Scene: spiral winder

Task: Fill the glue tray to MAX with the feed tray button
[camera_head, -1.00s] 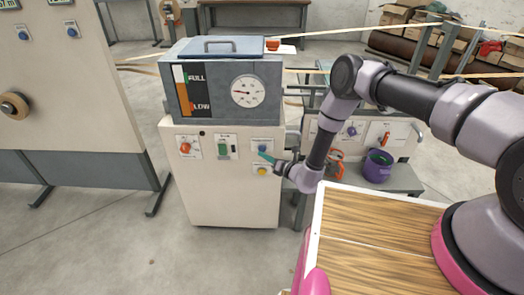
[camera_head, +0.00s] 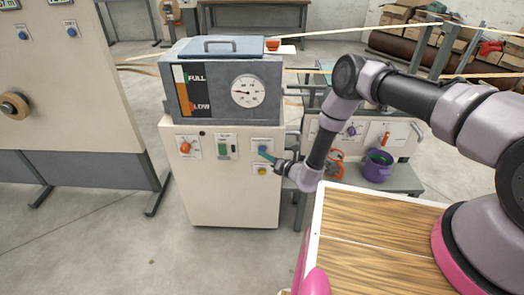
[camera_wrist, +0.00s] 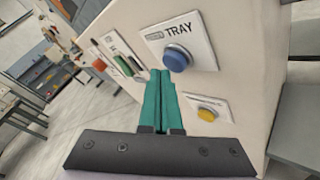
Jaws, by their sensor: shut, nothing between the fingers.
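My gripper (camera_head: 264,153) is shut and empty, with its teal fingers pointing at the front of the cream cabinet (camera_head: 235,205). In the wrist view the fingertips (camera_wrist: 160,74) are just left of and slightly below the blue button (camera_wrist: 178,59), which sits on a plate reading TRAY. I cannot tell whether they touch the panel. In the head view the fingers largely cover that button. A yellow button (camera_wrist: 207,114) is lower right of the fingertips; it shows below my gripper in the head view (camera_head: 262,170). I cannot make out a glue tray or a MAX mark.
A grey tank (camera_head: 222,70) with a FULL/LOW gauge (camera_head: 190,90) and a round dial (camera_head: 248,90) stands on the cabinet. Left of the TRAY plate are a green switch (camera_head: 223,147) and a red knob (camera_head: 185,147). A purple pot (camera_head: 377,168) stands at right.

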